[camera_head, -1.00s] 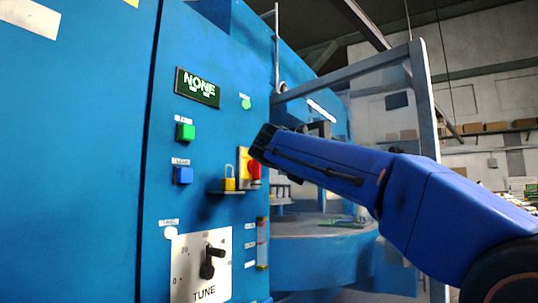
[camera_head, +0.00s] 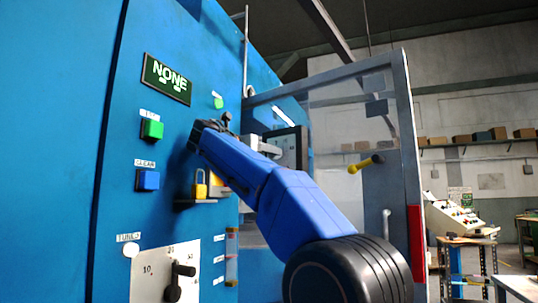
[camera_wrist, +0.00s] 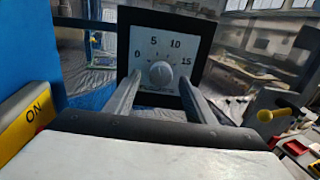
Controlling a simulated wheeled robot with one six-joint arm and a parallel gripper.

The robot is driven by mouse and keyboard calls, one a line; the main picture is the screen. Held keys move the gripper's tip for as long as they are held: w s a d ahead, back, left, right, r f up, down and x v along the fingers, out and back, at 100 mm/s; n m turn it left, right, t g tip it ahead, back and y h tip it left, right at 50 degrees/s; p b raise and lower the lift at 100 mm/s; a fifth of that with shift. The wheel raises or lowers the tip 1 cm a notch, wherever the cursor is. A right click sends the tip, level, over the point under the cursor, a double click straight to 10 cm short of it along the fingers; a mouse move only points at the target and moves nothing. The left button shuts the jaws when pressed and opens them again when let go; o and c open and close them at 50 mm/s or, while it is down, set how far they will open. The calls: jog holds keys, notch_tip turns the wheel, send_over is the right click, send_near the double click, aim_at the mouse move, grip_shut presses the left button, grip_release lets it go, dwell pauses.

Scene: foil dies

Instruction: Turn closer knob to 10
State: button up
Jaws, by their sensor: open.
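In the wrist view, a round grey knob (camera_wrist: 161,74) sits on a white dial plate (camera_wrist: 142,46) with a black frame. The numbers 0, 5, 10 and 15 run around it. I cannot tell which number the knob points at. My gripper (camera_wrist: 160,80) is open and empty, facing this dial. Its fingers show one on each side of the knob, and I cannot tell whether they touch it. In the head view, a black knob (camera_head: 180,278) stands on a second plate (camera_head: 147,288) with a 10 mark, low on the blue machine, apart from my arm.
A yellow ON switch (camera_wrist: 26,113) is close at the left in the wrist view. Green (camera_head: 152,130) and blue (camera_head: 148,180) buttons and a yellow padlock (camera_head: 199,187) are on the machine. An open framed door (camera_head: 408,130) with a yellow handle (camera_head: 360,167) stands to the right.

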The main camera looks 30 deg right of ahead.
jog(key=shift+x, duration=1.05)
jog(key=c, duration=1.1)
jog(key=shift+o, duration=0.2)
jog(key=shift+m, duration=4.3)
